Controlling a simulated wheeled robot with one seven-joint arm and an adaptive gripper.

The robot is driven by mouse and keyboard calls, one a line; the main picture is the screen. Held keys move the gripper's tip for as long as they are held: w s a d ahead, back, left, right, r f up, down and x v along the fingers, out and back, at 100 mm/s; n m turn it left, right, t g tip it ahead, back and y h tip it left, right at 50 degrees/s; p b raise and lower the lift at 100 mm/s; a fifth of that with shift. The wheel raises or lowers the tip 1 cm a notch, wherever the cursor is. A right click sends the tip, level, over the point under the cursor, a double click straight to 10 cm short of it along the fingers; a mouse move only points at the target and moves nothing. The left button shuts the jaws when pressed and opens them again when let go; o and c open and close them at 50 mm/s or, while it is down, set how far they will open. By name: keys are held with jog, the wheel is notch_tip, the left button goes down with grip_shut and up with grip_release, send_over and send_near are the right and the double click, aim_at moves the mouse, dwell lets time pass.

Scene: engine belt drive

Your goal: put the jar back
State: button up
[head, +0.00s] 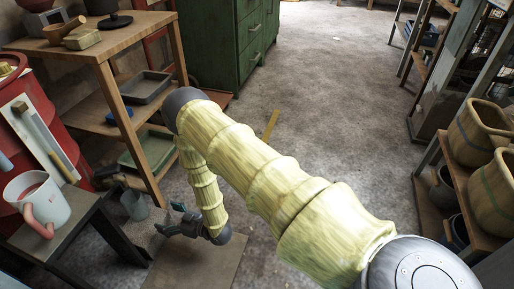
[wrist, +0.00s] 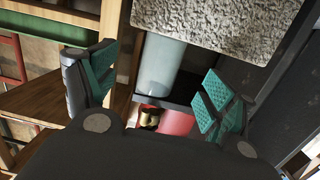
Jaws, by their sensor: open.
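The jar (head: 134,205) looks like a small grey, translucent cylinder in the head view, low at the left beside the dark bench. My gripper (head: 172,218) is just to its right, with a small gap showing between them. In the wrist view, a pale bluish cylinder that looks like the jar (wrist: 163,68) lies in the space between the spread teal fingertips of my gripper (wrist: 160,84). The fingers are open and hold nothing. How deep the jar sits between them is unclear.
A wooden shelf unit (head: 107,60) with trays stands behind my gripper. A dark bench (head: 75,210) carries a white mug (head: 38,195) beside a red drum (head: 55,100). A rough grey slab (wrist: 225,20) borders the jar in the wrist view.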

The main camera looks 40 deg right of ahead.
jog(key=s+d+f+m+g+h, duration=0.1)
jog(key=s+d+f+g+h, duration=0.1)
jog(key=s, duration=0.3)
jog(key=s+d+f+m+g+h, duration=0.1)
jog(key=s+d+f+g+h, duration=0.1)
jog(key=s, duration=0.4)
jog(key=s+d+f+m+g+h, duration=0.1)
jog(key=s+d+f+g+h, duration=0.1)
jog(key=s+d, duration=0.2)
jog(key=shift+s+d+f+m, duration=0.25)
jog(key=shift+s+f+m, duration=0.05)
jog(key=shift+s, duration=0.4)
jog(key=s+d+g, duration=0.1)
jog(key=s, duration=0.3)
jog(key=s+d+m+g+h, duration=0.1)
jog(key=s, duration=0.3)
jog(key=s+d+g+h, duration=0.1)
jog(key=s+g, duration=0.1)
jog(key=s, duration=0.2)
jog(key=shift+d+r+m, duration=0.2)
jog(key=shift+d+m, duration=0.1)
jog(key=shift+d, duration=0.05)
jog(key=s+d+r+m+g+h, duration=0.1)
jog(key=s+d+r+g, duration=0.1)
jog(key=s, duration=1.1)
jog(key=shift+r+m+g, duration=0.3)
jog(key=shift+r+g, duration=0.55)
jog(key=shift+g, duration=0.15)
